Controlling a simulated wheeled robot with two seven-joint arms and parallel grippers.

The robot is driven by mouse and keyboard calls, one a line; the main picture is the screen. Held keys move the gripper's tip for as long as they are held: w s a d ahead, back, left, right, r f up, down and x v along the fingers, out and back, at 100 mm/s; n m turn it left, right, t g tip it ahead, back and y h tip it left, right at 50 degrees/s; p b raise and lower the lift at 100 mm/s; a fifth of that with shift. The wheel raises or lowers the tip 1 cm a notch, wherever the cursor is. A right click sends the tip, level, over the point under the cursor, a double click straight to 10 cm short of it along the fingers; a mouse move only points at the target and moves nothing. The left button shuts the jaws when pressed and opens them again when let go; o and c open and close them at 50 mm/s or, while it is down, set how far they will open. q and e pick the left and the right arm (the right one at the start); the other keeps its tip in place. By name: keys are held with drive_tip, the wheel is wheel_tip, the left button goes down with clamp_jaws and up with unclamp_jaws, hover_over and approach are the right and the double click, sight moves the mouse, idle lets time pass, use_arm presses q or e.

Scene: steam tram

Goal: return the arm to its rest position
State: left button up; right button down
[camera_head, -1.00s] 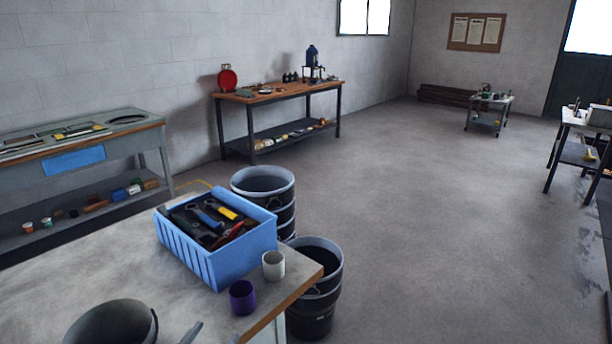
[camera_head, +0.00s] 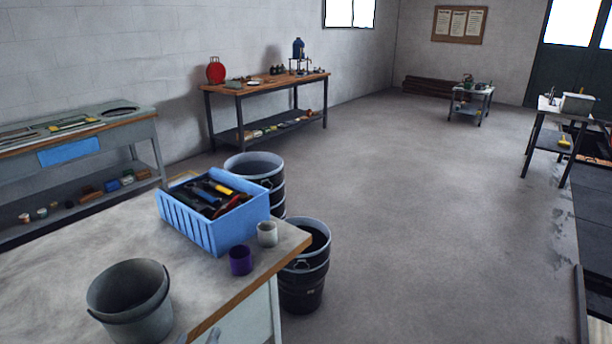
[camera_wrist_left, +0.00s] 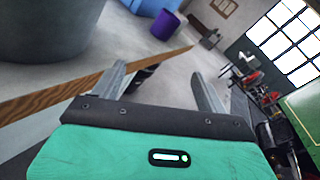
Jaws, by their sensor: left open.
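My left gripper (camera_wrist_left: 161,80) is open in the left wrist view, with two grey fingers spread apart and nothing between them. In the head view only a small grey tip of the left gripper (camera_head: 211,337) shows at the bottom edge, by the front edge of the near table (camera_head: 90,240). A grey bucket (camera_head: 132,300) stands on this table to its left; the bucket (camera_wrist_left: 55,30) also fills the upper left of the wrist view. The rest of the left arm is hidden in the head view. My right gripper is not in view.
A blue crate of tools (camera_head: 205,230), a white cup (camera_head: 267,234) and a purple cup (camera_head: 240,260) stand near the table's far corner. Black buckets (camera_head: 303,280) stand on the floor beyond. A workbench (camera_head: 265,85) lines the wall. The middle floor is clear.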

use_arm(q)
drive_tip(key=s+f+n+g+y, duration=0.1)
drive_tip(key=s+f+n+g, duration=0.25)
drive_tip(key=s+n, duration=0.6)
drive_tip(key=s+d+f+n+g, duration=0.1)
drive_tip(key=s+f+n+g, duration=0.1)
drive_tip(key=s+n+g, duration=0.55)
drive_tip(key=s+f+n+g+y, duration=0.1)
drive_tip(key=s+f+n+g, duration=0.15)
drive_tip(key=s+n, duration=0.9)
wheel_tip(320, 180, down, 30)
drive_tip(key=w+n+p, duration=0.2)
drive_tip(key=s+a+f+g, duration=0.2)
drive_tip(key=s+a+f, duration=0.1)
drive_tip(key=s+f, duration=1.5)
drive_tip(key=shift+s+f+p, duration=0.3)
drive_tip(key=shift+s+p, duration=0.1)
drive_tip(key=shift+s, duration=0.1)
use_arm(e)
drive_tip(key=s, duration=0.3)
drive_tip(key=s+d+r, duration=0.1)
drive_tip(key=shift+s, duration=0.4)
